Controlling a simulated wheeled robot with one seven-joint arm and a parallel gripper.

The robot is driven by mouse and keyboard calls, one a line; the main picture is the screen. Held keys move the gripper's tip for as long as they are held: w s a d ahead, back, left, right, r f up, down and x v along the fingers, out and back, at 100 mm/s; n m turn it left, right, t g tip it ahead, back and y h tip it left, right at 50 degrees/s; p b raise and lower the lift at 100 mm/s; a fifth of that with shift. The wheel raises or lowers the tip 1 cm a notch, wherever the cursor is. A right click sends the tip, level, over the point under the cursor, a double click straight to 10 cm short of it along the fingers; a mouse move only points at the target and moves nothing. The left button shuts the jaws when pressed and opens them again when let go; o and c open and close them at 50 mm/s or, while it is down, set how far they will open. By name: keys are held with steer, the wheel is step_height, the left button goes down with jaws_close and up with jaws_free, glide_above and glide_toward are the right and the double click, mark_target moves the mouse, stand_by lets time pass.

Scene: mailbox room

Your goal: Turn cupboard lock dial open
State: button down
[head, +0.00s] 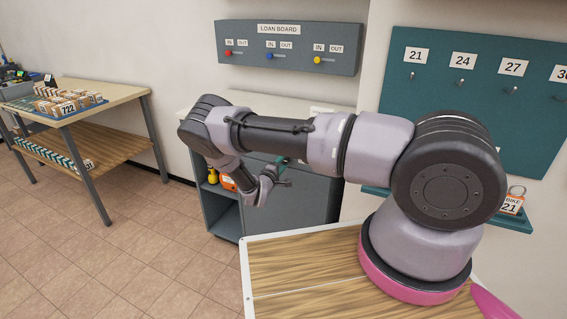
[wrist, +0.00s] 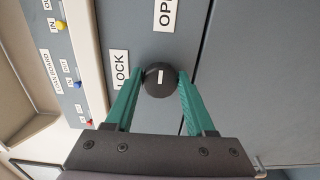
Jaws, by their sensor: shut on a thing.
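The lock dial (wrist: 160,80) is a round black knob on the grey cupboard (wrist: 250,75) front, seen in the wrist view. My gripper (wrist: 160,92) is shut on it, with one teal finger on each side. The white mark on the dial runs up and down in the wrist picture. The OPEN label (wrist: 166,14) is above the dial and partly cut off; the LOCK label (wrist: 120,70) is to its left. In the head view my gripper (head: 284,172) is at the front of the grey cupboard (head: 315,190), and the dial is not discernible.
A loan board (head: 288,48) with red, blue and yellow pegs hangs above the cupboard. Open shelves at the cupboard's left hold a yellow item (head: 212,175). A teal hook board (head: 480,90) is at right. A table (head: 85,105) stands far left; the floor between is clear.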

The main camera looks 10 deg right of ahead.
steer(key=shift+f, duration=0.1)
stand_by(0.3)
steer(key=shift+c, duration=1.3)
jaws_free()
steer(key=v, duration=1.1)
